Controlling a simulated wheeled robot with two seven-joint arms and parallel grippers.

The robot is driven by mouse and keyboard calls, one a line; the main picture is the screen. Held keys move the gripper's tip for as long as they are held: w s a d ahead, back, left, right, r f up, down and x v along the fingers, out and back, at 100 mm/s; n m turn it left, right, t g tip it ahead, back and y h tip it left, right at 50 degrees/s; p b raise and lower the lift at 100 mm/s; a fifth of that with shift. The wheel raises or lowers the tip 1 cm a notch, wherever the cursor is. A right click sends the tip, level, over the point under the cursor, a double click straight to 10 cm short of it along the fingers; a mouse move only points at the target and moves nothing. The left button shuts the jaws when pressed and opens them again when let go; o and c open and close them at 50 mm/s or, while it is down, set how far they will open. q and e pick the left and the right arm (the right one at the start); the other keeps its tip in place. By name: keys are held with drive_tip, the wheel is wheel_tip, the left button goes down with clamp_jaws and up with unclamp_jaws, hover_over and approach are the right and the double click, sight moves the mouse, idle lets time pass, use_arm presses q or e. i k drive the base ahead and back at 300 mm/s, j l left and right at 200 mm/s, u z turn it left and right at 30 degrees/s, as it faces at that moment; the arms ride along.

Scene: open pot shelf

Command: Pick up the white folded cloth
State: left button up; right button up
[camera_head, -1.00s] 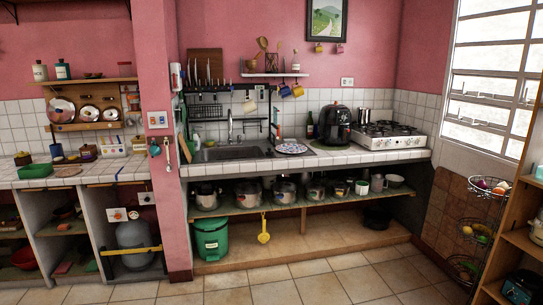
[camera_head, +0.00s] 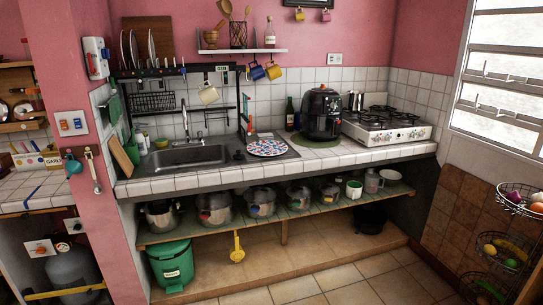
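I cannot make out a white folded cloth in this view. Neither of my grippers is in view. The tiled counter (camera_head: 340,157) holds a metal sink (camera_head: 185,158). A round, colourfully patterned item (camera_head: 267,147) lies right of the sink. Below the counter, the open pot shelf (camera_head: 262,225) carries several metal pots (camera_head: 213,207) in a row, with small containers and a white bowl (camera_head: 390,176) toward its right end.
A green lidded bin (camera_head: 172,265) stands under the shelf at left, with a yellow scoop (camera_head: 237,247) hanging beside it. A black air fryer (camera_head: 321,113) and a white stove (camera_head: 388,128) stand on the counter. A wire basket stand (camera_head: 507,240) is at right. The tiled floor (camera_head: 345,290) in front is clear.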

sight(269, 137)
drive_tip(key=i+u, duration=0.1)
drive_tip(key=i, duration=0.5)
drive_tip(key=i+l+u, duration=0.1)
drive_tip(key=i, duration=0.5)
drive_tip(key=i+l+u, duration=0.15)
drive_tip(key=i, duration=0.4)
drive_tip(key=i+l+u, duration=0.1)
drive_tip(key=i+u, duration=0.15)
drive_tip(key=i, duration=0.25)
drive_tip(key=i+l+u, duration=0.15)
drive_tip(key=i+u, duration=0.15)
drive_tip(key=i, duration=0.2)
drive_tip(key=i+l+u, duration=0.25)
drive_tip(key=i, duration=0.25)
